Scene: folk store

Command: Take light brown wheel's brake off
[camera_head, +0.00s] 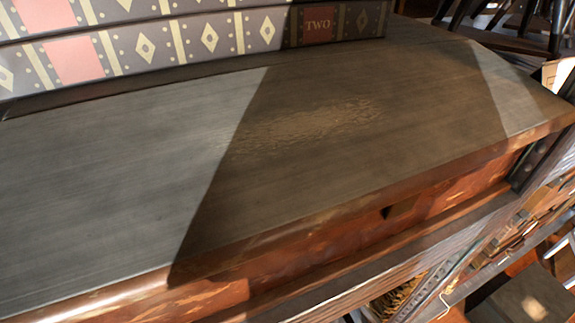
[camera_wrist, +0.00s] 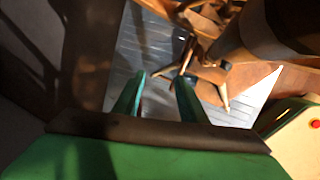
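In the wrist view, my gripper (camera_wrist: 163,80) has two teal fingers that stand apart with a gap between them. I see nothing held between the tips. Beyond the fingertips is a light brown wooden thing (camera_wrist: 215,72) with thin leg-like and peg-like parts. Whether it belongs to the wheel, and whether it touches the fingers, I cannot tell. No brake can be made out. My gripper does not show in the head view.
The head view is filled by a dark wooden top (camera_head: 330,130) with a reddish-brown front edge. Decorated book-like boxes (camera_head: 150,45) lie at its back left. Crowded shelves (camera_head: 510,225) are at the lower right. In the wrist view, a large brown curved thing (camera_wrist: 268,28) is at the upper right.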

